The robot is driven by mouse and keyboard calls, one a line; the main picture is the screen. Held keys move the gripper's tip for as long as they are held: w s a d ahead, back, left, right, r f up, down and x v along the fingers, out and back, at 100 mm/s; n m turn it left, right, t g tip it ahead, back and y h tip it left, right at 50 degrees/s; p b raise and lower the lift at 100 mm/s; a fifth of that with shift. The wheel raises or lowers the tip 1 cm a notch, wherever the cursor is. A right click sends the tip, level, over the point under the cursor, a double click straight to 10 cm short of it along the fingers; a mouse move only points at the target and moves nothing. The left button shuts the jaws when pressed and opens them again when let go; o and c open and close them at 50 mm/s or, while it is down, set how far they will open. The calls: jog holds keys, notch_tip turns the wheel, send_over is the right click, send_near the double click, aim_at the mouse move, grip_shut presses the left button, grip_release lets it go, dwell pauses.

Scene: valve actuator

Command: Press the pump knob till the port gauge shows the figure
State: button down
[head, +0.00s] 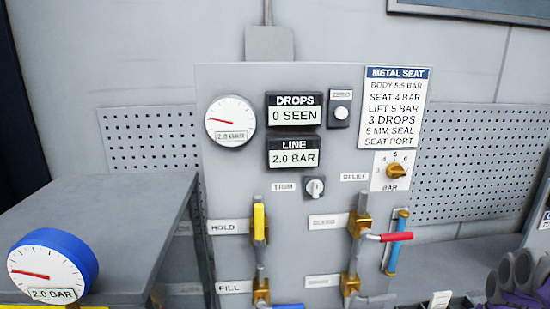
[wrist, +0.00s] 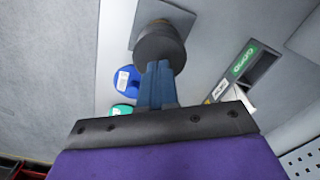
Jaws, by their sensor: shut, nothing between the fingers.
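In the wrist view a dark round knob (wrist: 160,45) stands on a grey square plate, and I take it for the pump knob. My gripper (wrist: 159,70) has its blue fingers shut and empty. The fingertips are at the knob's near side; whether they touch it I cannot tell. In the head view a blue-rimmed gauge (head: 50,268) at the lower left reads 2.0 BAR. A white dial gauge (head: 231,121) on the panel also reads 2.0 BAR. Which of them is the port gauge I cannot tell.
The metal seat card (head: 393,107) lists body 5.5, seat 4 and lift 5 bar, 3 drops and seat port. The drops display (head: 294,116) shows 0 seen; the line display (head: 294,158) shows 2.0 bar. A blue disc (wrist: 127,84) lies left of my fingers.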

jog(key=shift+f+b, duration=1.2)
jog(key=shift+f, duration=2.05)
jog(key=shift+r+p, duration=0.9)
jog(key=shift+r, duration=2.35)
